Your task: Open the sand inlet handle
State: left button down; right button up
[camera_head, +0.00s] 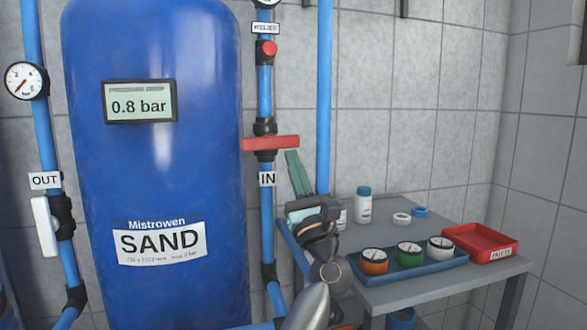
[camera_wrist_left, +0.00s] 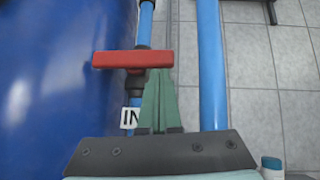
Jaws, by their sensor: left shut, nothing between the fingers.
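The sand inlet handle (camera_head: 270,143) is a red bar lying crosswise on the vertical blue inlet pipe, just above the IN label (camera_head: 267,179). In the left wrist view the red handle (camera_wrist_left: 132,59) is ahead of my fingers, and the IN label (camera_wrist_left: 130,117) is partly covered by them. My left gripper (camera_head: 292,155) is shut and empty, its green fingertips just below the handle's right end in the head view. In the left wrist view my left gripper (camera_wrist_left: 160,74) has its tips close under the handle's right part; I cannot tell whether they touch. My right gripper is not in view.
The blue SAND tank (camera_head: 155,170) stands left of the inlet pipe. Another blue pipe (camera_head: 324,90) runs close on the right. A grey table (camera_head: 440,280) at the right holds a blue tray (camera_head: 455,256) of gauges, a red tray (camera_head: 480,240) and a bottle (camera_head: 363,205).

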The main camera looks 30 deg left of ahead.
aim_at(298, 142)
pick_arm(q)
jog(key=shift+w+d+r+n+g+y+b, duration=0.15)
jog(key=shift+r+n+g+y+b, duration=0.45)
jog(key=shift+n+g, duration=0.55)
jog(key=shift+w+d+r+n+g+y+b, duration=0.15)
jog(key=shift+w+r+n+g+y+b, duration=0.1)
jog(key=shift+n+g+b, duration=0.85)
jog(key=shift+w+d+r+n+g+y+b, duration=0.15)
jog(key=shift+r+n+g+y+b, duration=0.25)
jog(key=shift+n+g, duration=0.8)
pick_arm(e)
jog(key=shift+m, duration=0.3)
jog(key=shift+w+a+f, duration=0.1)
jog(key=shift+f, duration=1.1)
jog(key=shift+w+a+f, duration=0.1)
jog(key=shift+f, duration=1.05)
pick_arm(q)
jog(key=shift+r+n+t, duration=0.1)
jog(key=shift+n+t, duration=0.15)
jog(key=shift+r, duration=0.1)
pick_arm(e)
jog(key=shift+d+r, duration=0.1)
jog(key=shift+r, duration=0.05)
pick_arm(q)
jog(key=shift+d, duration=0.15)
jog(key=v, duration=1.2)
jog(key=shift+p, duration=0.3)
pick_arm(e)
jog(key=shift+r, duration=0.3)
